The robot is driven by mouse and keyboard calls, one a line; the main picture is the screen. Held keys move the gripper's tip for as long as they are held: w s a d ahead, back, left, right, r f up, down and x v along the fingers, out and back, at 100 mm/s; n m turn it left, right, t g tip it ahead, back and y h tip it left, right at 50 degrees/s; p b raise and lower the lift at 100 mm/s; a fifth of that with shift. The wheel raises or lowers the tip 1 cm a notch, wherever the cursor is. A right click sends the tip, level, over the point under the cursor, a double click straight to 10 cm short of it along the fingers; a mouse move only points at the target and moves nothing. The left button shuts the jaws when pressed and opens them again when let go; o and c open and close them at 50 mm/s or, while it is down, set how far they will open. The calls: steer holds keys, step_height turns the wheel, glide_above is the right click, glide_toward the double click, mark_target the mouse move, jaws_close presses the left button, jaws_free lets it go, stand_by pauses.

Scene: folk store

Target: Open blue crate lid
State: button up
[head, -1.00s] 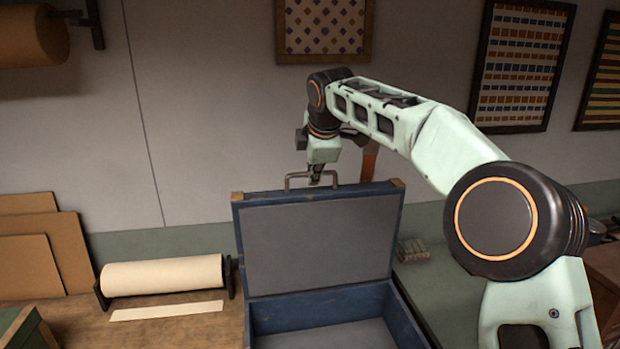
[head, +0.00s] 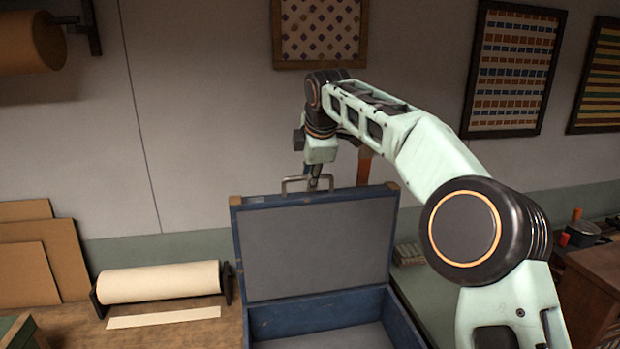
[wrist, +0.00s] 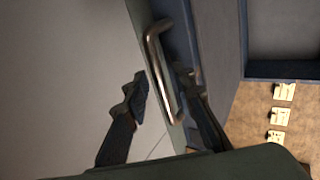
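The blue crate (head: 352,306) stands on the bench with its grey-lined lid (head: 318,248) raised, roughly upright. A metal handle (head: 291,180) sits on the lid's top edge. My gripper (head: 314,182) is at this handle, above the lid's edge. In the wrist view, the fingers of my gripper (wrist: 162,78) are spread apart, with the handle (wrist: 155,60) between them. A gap shows between the left finger and the handle. The right finger is partly hidden behind the handle, so I cannot tell if it touches. The crate's inside is partly visible and looks empty.
A paper roll (head: 160,282) and a paper strip (head: 165,317) lie left of the crate. Brown boards (head: 30,260) lean at the far left. The wall is behind the lid.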

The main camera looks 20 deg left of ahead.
steer(key=shift+f, duration=0.2)
steer(key=v, duration=1.2)
steer(key=shift+w, duration=0.1)
